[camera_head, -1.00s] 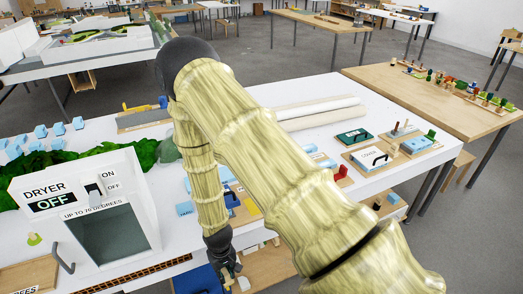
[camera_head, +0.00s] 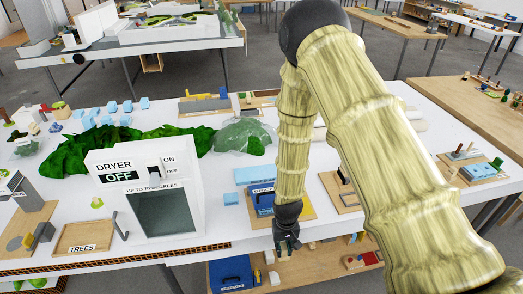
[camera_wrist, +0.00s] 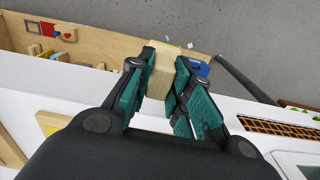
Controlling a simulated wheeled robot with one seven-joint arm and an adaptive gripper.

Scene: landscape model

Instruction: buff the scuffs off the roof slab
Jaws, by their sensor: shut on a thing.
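My gripper (camera_head: 287,243) hangs at the front edge of the white table, over the lower shelf. In the wrist view my gripper (camera_wrist: 163,75) is shut on a small cream block (camera_wrist: 165,68), which sits between the teal finger pads. The block is too small to make out in the head view. I cannot tell which piece is the roof slab; no scuffs can be made out. A flat light-blue piece (camera_head: 255,174) lies on the table behind my gripper, partly hidden by my arm.
A white dryer (camera_head: 188,185) marked OFF stands left of my gripper. A blue case (camera_head: 262,205) on a wooden board is close behind it. The lower shelf (camera_head: 330,270) holds a blue box (camera_head: 232,272) and small blocks. A tray marked TREES (camera_head: 85,238) lies farther left.

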